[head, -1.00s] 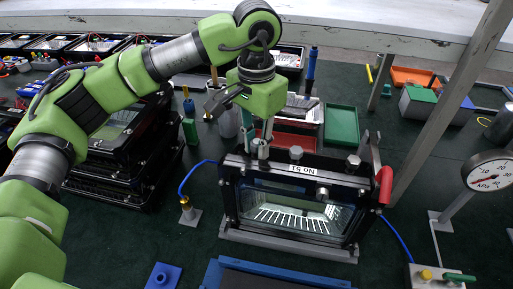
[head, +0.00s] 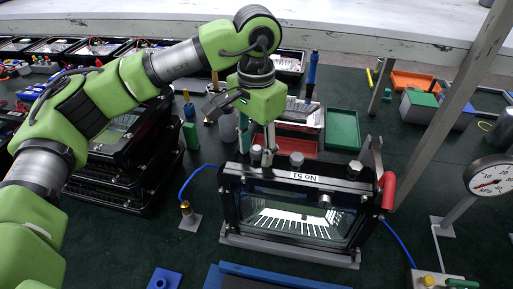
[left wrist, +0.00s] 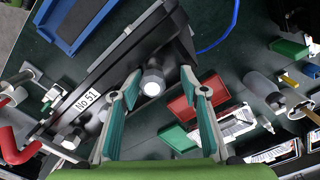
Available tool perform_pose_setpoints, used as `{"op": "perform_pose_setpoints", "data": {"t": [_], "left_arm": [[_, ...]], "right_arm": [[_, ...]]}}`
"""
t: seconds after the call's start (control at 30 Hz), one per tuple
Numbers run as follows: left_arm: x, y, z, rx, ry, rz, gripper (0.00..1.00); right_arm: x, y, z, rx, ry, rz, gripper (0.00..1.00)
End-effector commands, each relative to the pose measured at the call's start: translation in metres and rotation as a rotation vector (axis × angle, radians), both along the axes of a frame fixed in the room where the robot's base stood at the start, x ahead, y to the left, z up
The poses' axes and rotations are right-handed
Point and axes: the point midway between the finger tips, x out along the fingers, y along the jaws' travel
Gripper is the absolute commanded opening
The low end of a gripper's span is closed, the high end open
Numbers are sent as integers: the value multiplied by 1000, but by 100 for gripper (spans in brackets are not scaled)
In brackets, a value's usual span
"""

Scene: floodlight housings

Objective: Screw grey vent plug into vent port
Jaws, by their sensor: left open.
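My left gripper (head: 258,147) points down over the left end of the black-framed housing (head: 228,205), marked No 51. In the left wrist view its teal fingers (left wrist: 160,77) are open and apart. A grey round plug-like fitting (left wrist: 152,80) with a bright end shows between the fingers in that view; I cannot tell whether they touch it. Beside the fingertips, a short grey cylinder (head: 256,153) stands at the housing's top left. Another grey cap (head: 297,159) and a dark-based fitting (head: 355,167) stand further right along the top. The vent port cannot be made out. My right gripper is not in view.
A red lever (head: 388,189) sticks up at the housing's right end. A pressure gauge (head: 490,178) stands further right, near a slanted post. Stacked black housings (head: 115,190) stand left. Green (head: 343,128) and red trays lie behind. Blue hoses run on both sides.

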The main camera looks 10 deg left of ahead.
Motion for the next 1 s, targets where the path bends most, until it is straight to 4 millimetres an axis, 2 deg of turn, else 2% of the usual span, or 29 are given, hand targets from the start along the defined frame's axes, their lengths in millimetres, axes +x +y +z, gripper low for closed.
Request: {"op": "perform_pose_setpoints", "data": {"t": [0.43, 1.0], "left_arm": [[0, -1, 7, -3, -2, -1, 42], [0, -1, 64, -2, -3, 0, 42]], "right_arm": [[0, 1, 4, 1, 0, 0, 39], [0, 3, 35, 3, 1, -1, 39]]}}
